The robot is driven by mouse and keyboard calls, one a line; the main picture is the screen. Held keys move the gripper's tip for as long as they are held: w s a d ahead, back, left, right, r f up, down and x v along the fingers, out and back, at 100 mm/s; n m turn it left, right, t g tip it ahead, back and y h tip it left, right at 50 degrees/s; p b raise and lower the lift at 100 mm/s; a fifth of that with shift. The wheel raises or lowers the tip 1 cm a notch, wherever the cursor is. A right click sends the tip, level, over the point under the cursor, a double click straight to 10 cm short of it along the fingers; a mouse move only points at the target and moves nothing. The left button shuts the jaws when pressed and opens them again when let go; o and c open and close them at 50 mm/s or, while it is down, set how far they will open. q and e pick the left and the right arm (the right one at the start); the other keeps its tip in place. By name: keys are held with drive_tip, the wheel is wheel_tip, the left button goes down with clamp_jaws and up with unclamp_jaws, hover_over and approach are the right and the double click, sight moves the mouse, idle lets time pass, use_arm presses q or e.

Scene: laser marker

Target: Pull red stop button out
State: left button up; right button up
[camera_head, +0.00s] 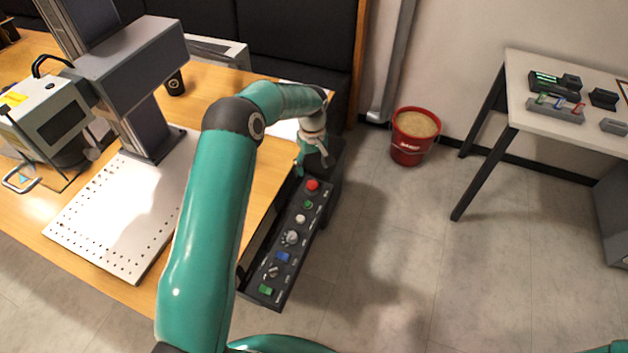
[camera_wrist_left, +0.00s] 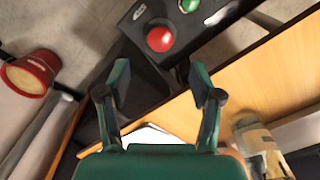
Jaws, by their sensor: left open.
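The red stop button (camera_head: 312,185) is a round red knob at the far end of the black control panel (camera_head: 262,290). In the left wrist view the red button (camera_wrist_left: 160,39) lies ahead of the fingertips, between their lines. My left gripper (camera_head: 312,165) is just beyond the button's end of the panel in the head view. My right gripper does not show.
The panel also carries a green button (camera_head: 308,204), a white button (camera_head: 300,219), knobs and a blue switch (camera_head: 283,257). It sits at the wooden table's edge, beside the laser marker (camera_head: 135,60). A red bucket (camera_head: 410,150) of sand stands on the floor.

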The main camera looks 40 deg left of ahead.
sight(313, 184)
use_arm(q)
wheel_tip(313, 184, down, 8)
drive_tip(key=shift+r+p, duration=0.1)
drive_tip(key=shift+p, duration=0.45)
clamp_jaws()
